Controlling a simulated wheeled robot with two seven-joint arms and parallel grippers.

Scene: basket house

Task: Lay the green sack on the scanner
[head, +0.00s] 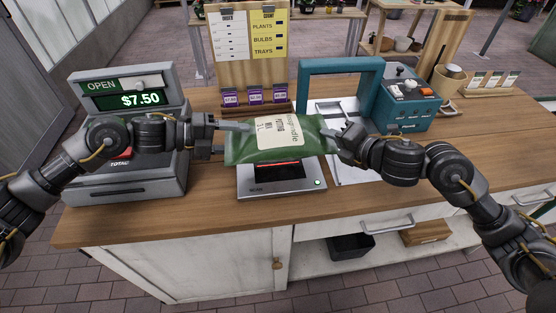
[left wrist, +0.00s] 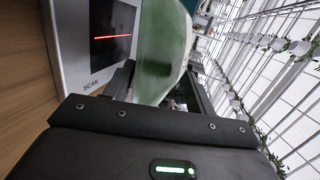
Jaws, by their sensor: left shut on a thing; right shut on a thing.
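The green sack (head: 279,140) with a cream label is held level between my two grippers in the head view. It is over the back part of the scanner (head: 277,181), a flat grey plate with a dark window and a red line. My left gripper (head: 232,137) is shut on the sack's left end. My right gripper (head: 338,137) is shut on its right end. In the left wrist view the sack (left wrist: 162,50) is between the fingers, beside the scanner (left wrist: 80,50) and its lit red line. Whether the sack's underside touches the plate cannot be told.
A cash register (head: 133,125) reading $7.50 stands to the left. A teal frame (head: 340,67) with a control box (head: 405,103) stands behind right, over a white surface. A sign board (head: 248,50) with purple packets is behind. The wooden counter (head: 215,213) is clear in front.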

